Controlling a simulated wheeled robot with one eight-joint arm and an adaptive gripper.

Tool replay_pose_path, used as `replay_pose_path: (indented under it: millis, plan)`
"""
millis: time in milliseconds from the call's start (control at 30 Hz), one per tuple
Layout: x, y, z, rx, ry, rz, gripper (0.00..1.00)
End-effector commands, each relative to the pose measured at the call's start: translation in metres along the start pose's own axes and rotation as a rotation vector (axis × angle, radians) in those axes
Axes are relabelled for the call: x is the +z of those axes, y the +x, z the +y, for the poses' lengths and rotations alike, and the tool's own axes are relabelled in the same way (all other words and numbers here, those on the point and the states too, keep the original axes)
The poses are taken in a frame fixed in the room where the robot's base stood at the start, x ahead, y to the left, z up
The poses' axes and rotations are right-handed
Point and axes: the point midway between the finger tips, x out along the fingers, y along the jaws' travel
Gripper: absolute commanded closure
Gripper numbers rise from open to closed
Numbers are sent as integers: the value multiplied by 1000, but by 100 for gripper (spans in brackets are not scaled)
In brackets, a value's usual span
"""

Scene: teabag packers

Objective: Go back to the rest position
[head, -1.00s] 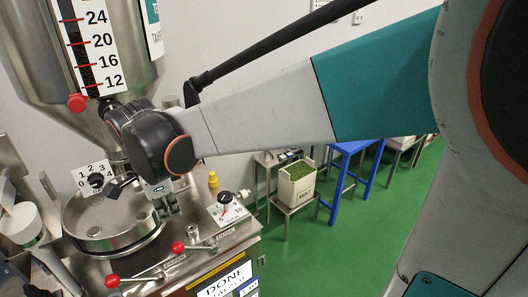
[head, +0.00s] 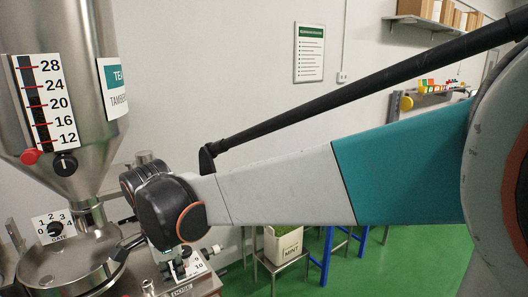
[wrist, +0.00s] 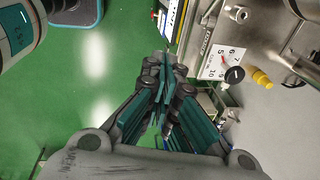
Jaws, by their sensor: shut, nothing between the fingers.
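My gripper (wrist: 163,85) is in the lower middle of the wrist view. Its teal fingers come together and hold nothing. In that view it hangs over the green floor, beside the edge of the steel machine. In the head view my gripper (head: 178,268) is partly hidden below my wrist, in front of the machine's right part. The rest of my arm stretches across the head view from the right.
A steel hopper (head: 125,70) with a level scale stands at left, above a round lid (head: 60,262) and a gate dial (head: 54,229). A numbered dial (wrist: 233,74) is close to my gripper. Green floor is open at right.

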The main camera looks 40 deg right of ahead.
Motion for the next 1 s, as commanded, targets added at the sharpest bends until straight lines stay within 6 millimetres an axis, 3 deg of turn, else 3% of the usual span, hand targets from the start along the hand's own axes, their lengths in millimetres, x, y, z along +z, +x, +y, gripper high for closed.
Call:
replay_pose_path:
  millis: [367,567,1000]
  plan:
    - [-18,21,28,-73,-262,-22,100]
    - [-32,41,51,-144,-492,-21,100]
    - [-68,130,133,-389,-1315,168,100]
